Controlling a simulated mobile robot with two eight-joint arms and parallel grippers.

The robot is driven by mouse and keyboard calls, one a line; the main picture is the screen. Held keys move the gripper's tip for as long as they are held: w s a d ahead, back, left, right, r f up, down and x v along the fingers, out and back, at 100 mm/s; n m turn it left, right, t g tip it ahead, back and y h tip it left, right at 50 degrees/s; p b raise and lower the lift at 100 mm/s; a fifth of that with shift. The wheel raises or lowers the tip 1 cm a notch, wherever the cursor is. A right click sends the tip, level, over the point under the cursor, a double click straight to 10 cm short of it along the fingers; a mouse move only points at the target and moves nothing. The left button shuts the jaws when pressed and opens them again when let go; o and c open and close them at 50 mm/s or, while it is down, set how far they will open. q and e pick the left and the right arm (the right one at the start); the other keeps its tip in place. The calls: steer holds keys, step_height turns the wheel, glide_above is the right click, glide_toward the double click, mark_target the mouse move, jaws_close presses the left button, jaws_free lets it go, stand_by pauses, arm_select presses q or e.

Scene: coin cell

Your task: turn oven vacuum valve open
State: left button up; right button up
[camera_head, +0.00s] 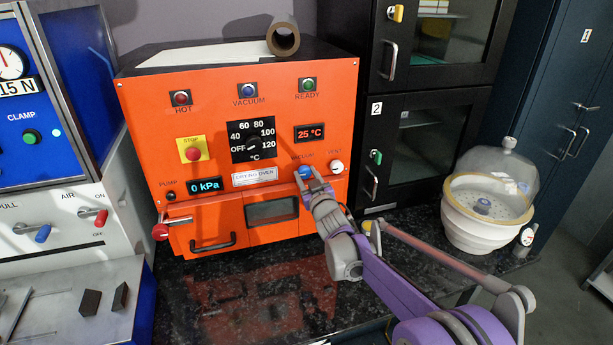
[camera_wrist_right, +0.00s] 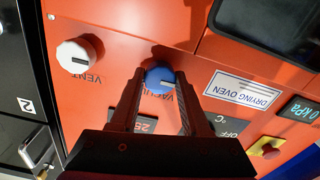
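The orange drying oven (camera_head: 290,90) stands on a dark bench. Its blue vacuum valve knob (camera_head: 305,172) is at the lower right of its front, and it also shows in the right wrist view (camera_wrist_right: 159,80). My right gripper (camera_head: 313,182) reaches the knob from the front. In the right wrist view its two fingers (camera_wrist_right: 160,82) stand on either side of the knob, which fills the gap between their tips. The white vent knob (camera_wrist_right: 79,54) is beside it. My left gripper is out of view.
The oven's gauge (camera_head: 205,186) reads 0 kPa. A red-ended lever (camera_head: 161,231) sticks out at the oven's lower left. A clear-domed white vessel (camera_head: 485,220) stands to the right. Black cabinets (camera_head: 400,150) are behind. The bench in front is clear.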

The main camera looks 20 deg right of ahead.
jaws_close()
steer(key=shift+f+m+b, duration=0.15)
steer(key=shift+m+b, duration=0.85)
steer(key=shift+m, duration=0.2)
steer(key=m+b, duration=0.2)
steer(key=m, duration=0.1)
steer(key=m+b, duration=0.2)
steer(key=m, duration=0.5)
steer(key=shift+b, duration=0.3)
steer(key=m+b, duration=0.1)
steer(key=m, duration=0.4)
steer(key=shift+m+b, duration=0.3)
steer(key=shift+m, duration=0.1)
